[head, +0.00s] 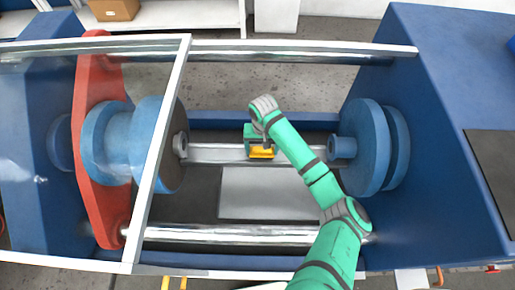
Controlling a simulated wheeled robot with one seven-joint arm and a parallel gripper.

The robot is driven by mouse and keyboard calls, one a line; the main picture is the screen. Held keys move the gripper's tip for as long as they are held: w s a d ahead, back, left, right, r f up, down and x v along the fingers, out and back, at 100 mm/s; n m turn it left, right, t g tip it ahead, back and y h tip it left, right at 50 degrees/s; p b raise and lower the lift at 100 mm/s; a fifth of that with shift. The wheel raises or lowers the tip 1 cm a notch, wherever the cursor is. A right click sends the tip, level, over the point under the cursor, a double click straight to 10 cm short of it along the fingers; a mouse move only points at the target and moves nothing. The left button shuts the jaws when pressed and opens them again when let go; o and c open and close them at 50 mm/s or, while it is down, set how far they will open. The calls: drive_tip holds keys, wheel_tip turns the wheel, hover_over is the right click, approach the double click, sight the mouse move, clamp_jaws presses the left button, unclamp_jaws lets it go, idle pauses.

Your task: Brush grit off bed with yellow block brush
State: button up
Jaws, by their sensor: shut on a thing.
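My green arm reaches in from the lower right of the head view. My gripper (262,143) points down over the bed between the two blue round heads. It is shut on the yellow block brush (262,153), which shows as a small yellow block just below it. The bed (215,153) is a light metal strip running left to right, and the brush is at its middle. I cannot tell whether the brush touches the bed. The gripper and arm hide part of the brush and bed. Grit is too small to make out.
Blue round heads stand at the left (158,145) and right (366,147) of the bed. A red plate (100,150) is at the left. Shiny bars run along the back (290,50) and front (230,235). A white-framed clear guard (160,150) covers the left side. A grey plate (265,195) lies in front.

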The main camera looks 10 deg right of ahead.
drive_tip(key=shift+s+d, duration=0.2)
drive_tip(key=shift+d, duration=0.8)
drive_tip(key=shift+s+d, duration=0.2)
drive_tip(key=shift+d, duration=0.8)
drive_tip(key=shift+a, duration=0.1)
drive_tip(key=shift+w+a, duration=0.4)
drive_tip(key=shift+a, duration=1.5)
drive_tip(key=shift+w+a, duration=0.4)
drive_tip(key=shift+a, duration=1.55)
drive_tip(key=shift+w+a, duration=0.4)
drive_tip(key=shift+a, duration=1.5)
drive_tip(key=shift+w+a, duration=0.2)
drive_tip(key=shift+a, duration=1.35)
drive_tip(key=shift+s+d, duration=0.5)
drive_tip(key=shift+d, duration=1.95)
drive_tip(key=shift+s+d, duration=0.45)
drive_tip(key=shift+d, duration=2)
drive_tip(key=shift+s+d, duration=0.5)
drive_tip(key=shift+d, duration=1.95)
